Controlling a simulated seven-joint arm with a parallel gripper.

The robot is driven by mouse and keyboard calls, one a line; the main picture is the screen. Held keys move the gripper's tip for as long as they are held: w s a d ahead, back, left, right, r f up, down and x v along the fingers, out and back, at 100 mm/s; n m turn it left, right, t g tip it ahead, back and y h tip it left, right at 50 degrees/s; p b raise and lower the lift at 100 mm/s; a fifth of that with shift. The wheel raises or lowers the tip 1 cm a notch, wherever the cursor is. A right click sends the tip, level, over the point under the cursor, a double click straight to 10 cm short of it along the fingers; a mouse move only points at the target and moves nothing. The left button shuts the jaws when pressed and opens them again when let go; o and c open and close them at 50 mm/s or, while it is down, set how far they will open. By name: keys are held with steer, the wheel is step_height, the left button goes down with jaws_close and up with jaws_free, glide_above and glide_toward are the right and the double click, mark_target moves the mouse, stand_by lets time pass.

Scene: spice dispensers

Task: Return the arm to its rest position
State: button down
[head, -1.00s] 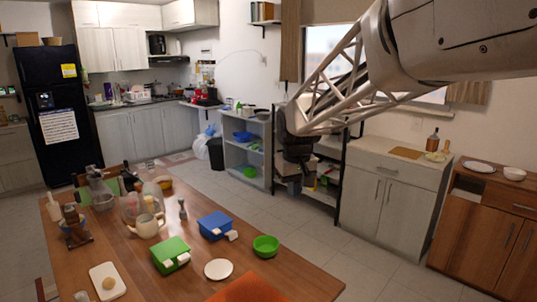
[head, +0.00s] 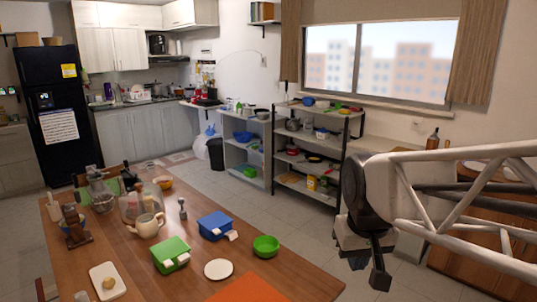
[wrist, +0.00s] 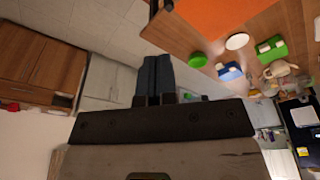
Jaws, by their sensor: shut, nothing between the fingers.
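My gripper (head: 379,278) hangs in the air at the lower right of the head view, to the right of the wooden table (head: 310,284) and apart from it. Its fingers are together and hold nothing. In the wrist view the two dark fingers of my gripper (wrist: 155,70) lie side by side at the middle, with floor behind them. My white lattice arm reaches in from the right edge and hides part of the cabinets there.
On the table are a green box (head: 171,254), a blue box (head: 215,226), a green bowl (head: 266,246), a white plate (head: 218,269) and a teapot (head: 147,225). A black shelf rack (head: 340,160) stands behind. Floor between table and rack is clear.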

steer(key=s+d+f+m, duration=0.1)
steer(key=s+f, duration=0.3)
steer(key=s, duration=0.5)
steer(key=shift+s+d, duration=0.35)
steer(key=shift+d, duration=0.2)
stand_by(0.6)
